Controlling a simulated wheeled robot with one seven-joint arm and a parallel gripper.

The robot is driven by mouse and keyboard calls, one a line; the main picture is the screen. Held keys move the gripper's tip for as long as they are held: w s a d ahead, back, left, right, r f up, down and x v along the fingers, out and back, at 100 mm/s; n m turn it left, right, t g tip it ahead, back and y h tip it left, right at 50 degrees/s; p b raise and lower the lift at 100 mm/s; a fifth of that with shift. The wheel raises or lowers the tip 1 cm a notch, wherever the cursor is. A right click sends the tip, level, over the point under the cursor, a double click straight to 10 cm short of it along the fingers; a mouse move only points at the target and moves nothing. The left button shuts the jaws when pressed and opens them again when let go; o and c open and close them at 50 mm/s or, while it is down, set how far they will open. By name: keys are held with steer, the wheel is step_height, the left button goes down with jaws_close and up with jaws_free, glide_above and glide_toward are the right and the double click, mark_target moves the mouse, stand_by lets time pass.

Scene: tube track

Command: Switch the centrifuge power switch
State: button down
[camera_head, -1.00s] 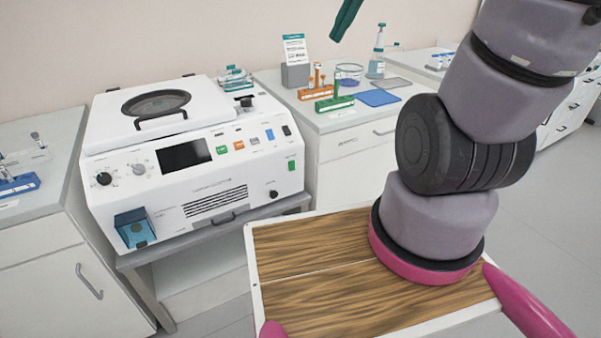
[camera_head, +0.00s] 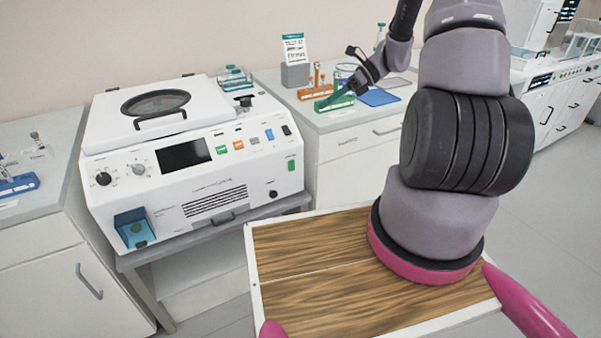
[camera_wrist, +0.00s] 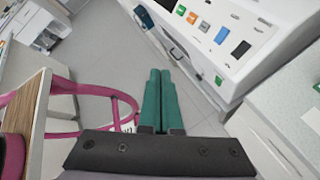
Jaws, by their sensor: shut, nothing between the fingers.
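The white centrifuge (camera_head: 180,160) stands on a low grey stand at the left, its round-windowed lid shut. Its front has a dark screen, knobs and coloured buttons. A black rocker switch (camera_head: 286,130) is at the upper right of the panel, with a green switch (camera_head: 291,165) below it; I cannot tell which is the power switch. The wrist view also shows the black rocker (camera_wrist: 241,50) and green switch (camera_wrist: 218,80). My gripper (camera_head: 326,104) has its green fingers shut and empty, to the right of the panel and apart from it; the wrist view shows the fingertips (camera_wrist: 160,71) together.
The right counter (camera_head: 350,118) holds a green rack, an orange rack with tubes, a blue mat (camera_head: 380,97) and a bottle, behind or near my gripper in the picture. The left counter (camera_head: 40,215) holds a blue rack. Floor shows below the fingers in the wrist view.

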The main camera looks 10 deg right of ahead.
steer(key=d+f+m+t+y, duration=0.1)
steer(key=f+m+t, duration=0.3)
steer(key=f+m, duration=0.5)
steer(key=d+f+m+t+y, duration=0.2)
steer(key=f+m, duration=0.7)
steer(key=f, duration=1.1)
steer(key=shift+s+d+t, duration=0.25)
steer(key=shift+d+t, duration=0.1)
steer(key=shift+t, duration=0.85)
glide_toward(290, 170)
steer(key=s+a, duration=0.1)
steer(key=a, duration=0.3)
steer(key=shift+w+a+f, duration=0.15)
steer(key=shift+w, duration=0.5)
steer(key=shift+w+a+f, duration=0.1)
steer(key=shift+w+a, duration=0.1)
steer(key=shift+w, duration=0.5)
steer(key=shift+w+a+f, duration=0.15)
steer(key=shift+w, duration=0.5)
